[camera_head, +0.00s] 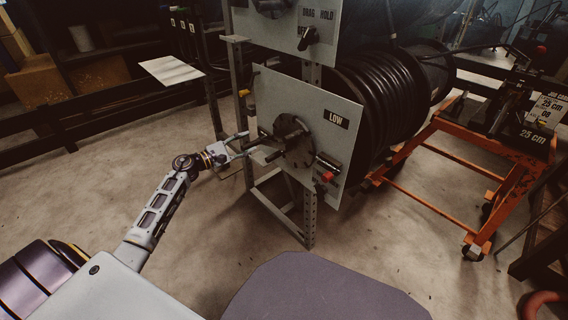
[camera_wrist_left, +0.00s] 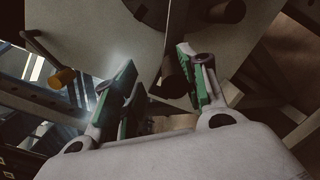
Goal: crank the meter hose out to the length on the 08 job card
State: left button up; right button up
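A black hose (camera_head: 385,95) is wound on a reel behind a grey panel marked LOW (camera_head: 325,165). A dark crank disc (camera_head: 295,138) with a handle is on the panel's front. My left gripper (camera_head: 247,146) is at the handle. In the left wrist view its green-padded fingers (camera_wrist_left: 160,85) are apart, and the dark handle (camera_wrist_left: 174,80) shows between them, close to the right finger; I cannot tell if they touch. Cards at the right read 08 (camera_head: 547,114) and 25 cm (camera_head: 532,135). My right gripper is out of view.
A second panel marked DRAG HOLD (camera_head: 285,35) sits above. An orange wheeled frame (camera_head: 465,165) stands right. The floor in front is clear.

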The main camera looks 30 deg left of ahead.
pick_arm(q)
jog(key=v, duration=0.9)
jog(key=shift+s+a, duration=0.25)
jog(key=shift+s, duration=0.1)
dwell(0.4)
